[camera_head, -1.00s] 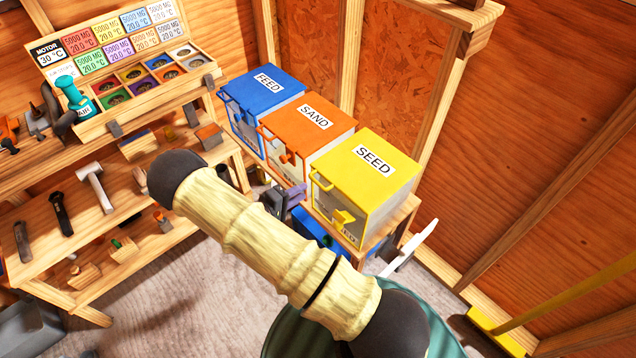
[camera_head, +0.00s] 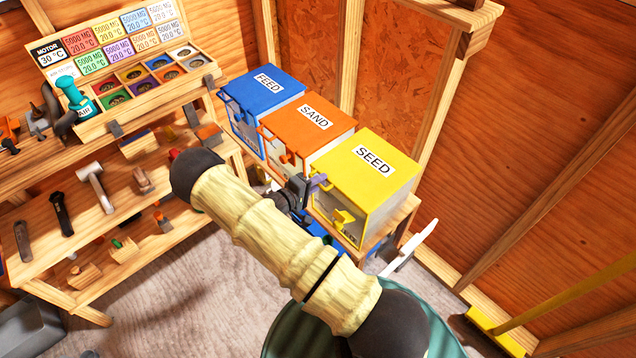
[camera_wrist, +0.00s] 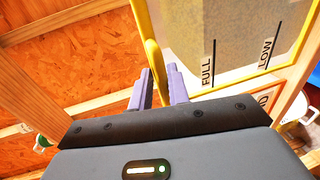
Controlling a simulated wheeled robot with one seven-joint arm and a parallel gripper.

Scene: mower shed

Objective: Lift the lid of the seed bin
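The seed bin (camera_head: 345,205) has a yellow lid (camera_head: 391,162) labelled SEED, which lies flat and closed. A yellow bar handle sticks out from the lid's front edge; in the wrist view the handle (camera_wrist: 150,50) runs down toward the gap between my fingers. My gripper (camera_head: 320,183) is at the bin's upper front left corner, by the handle, and partly hidden behind my arm. In the wrist view my gripper's purple fingers (camera_wrist: 159,78) stand apart with the handle's end between them. Contact with the handle cannot be told.
The orange SAND bin (camera_head: 327,111) and blue FEED bin (camera_head: 254,92) stand directly left of the seed bin on the same wooden stand. A workbench (camera_head: 120,205) with tools is at left. Wooden walls close in behind and at right.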

